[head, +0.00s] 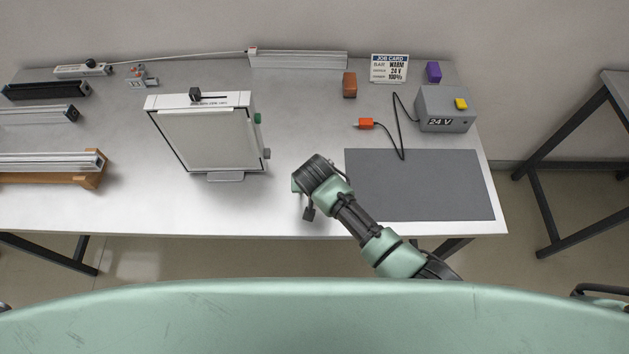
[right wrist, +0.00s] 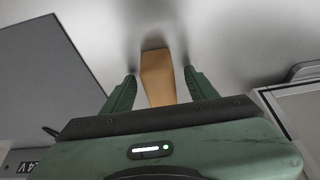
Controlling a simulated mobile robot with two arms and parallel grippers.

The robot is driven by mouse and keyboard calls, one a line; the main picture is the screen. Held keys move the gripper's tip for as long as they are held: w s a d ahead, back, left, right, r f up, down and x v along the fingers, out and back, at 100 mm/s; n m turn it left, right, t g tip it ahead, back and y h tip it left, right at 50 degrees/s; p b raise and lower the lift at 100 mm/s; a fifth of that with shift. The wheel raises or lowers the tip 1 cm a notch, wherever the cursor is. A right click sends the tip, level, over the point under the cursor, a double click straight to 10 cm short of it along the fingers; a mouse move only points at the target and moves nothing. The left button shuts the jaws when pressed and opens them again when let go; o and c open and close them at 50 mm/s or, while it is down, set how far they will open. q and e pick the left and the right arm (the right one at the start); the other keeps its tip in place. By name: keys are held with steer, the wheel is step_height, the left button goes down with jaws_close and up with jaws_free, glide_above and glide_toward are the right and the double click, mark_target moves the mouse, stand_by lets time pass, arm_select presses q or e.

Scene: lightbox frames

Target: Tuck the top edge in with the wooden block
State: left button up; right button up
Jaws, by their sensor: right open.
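The lightbox frame (head: 212,140) stands slightly tilted left of the table's middle in the head view, with a pale panel and a white top edge (head: 225,99). In the right wrist view part of a frame (right wrist: 300,112) shows at the right. A tan wooden block (right wrist: 158,78) lies between the two green fingers of my right gripper (right wrist: 160,84). The fingers are open, with gaps on both sides of the block. In the head view my right gripper (head: 298,186) is low over the table, right of the frame, and hides the block. My left gripper is not in view.
A grey mat (head: 420,185) covers the table's right front. Behind it are a 24 V box (head: 445,112), an orange connector (head: 366,124) on a black cable, a reddish-brown block (head: 349,85) and a job card (head: 390,68). Several bars (head: 45,91) lie at the left.

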jaws_close()
steer(key=shift+r, duration=3.05)
